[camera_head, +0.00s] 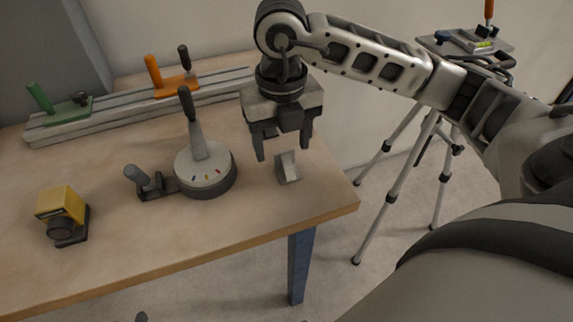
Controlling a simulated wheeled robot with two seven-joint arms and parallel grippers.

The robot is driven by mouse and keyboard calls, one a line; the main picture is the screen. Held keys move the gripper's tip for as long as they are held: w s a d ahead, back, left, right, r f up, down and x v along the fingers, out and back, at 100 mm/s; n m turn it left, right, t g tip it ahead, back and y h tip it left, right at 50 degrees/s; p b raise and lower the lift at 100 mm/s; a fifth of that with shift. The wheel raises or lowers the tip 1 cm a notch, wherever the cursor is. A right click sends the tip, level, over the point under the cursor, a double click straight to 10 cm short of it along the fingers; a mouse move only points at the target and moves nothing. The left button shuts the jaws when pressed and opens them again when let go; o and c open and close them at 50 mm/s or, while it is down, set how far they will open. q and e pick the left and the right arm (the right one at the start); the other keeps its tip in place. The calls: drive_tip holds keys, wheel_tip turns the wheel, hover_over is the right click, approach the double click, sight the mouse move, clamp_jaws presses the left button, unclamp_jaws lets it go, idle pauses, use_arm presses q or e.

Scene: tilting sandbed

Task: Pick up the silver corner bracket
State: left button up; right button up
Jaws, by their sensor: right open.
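The silver corner bracket (288,168) stands on the wooden table near its right corner. My right gripper (284,154) points down just above and around the bracket's upper part, its fingers apart. The left finger hangs to the left of the bracket and the right finger is behind and to its right. I cannot tell whether either finger touches it. My left gripper is not clearly in view.
A round grey base with a lever (205,172) stands left of the bracket. A yellow device (61,208) sits at the table's left. A rail (140,110) with green and orange handled clamps runs along the back. A tripod (400,180) stands right of the table.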

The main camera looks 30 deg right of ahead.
sight(287, 160)
drive_tip(key=f, duration=0.4)
drive_tip(key=shift+s+d+f, duration=0.2)
drive_tip(key=shift+d+f, duration=0.1)
drive_tip(key=shift+f, duration=0.05)
drive_tip(key=c, duration=1.1)
drive_tip(key=shift+r, duration=0.1)
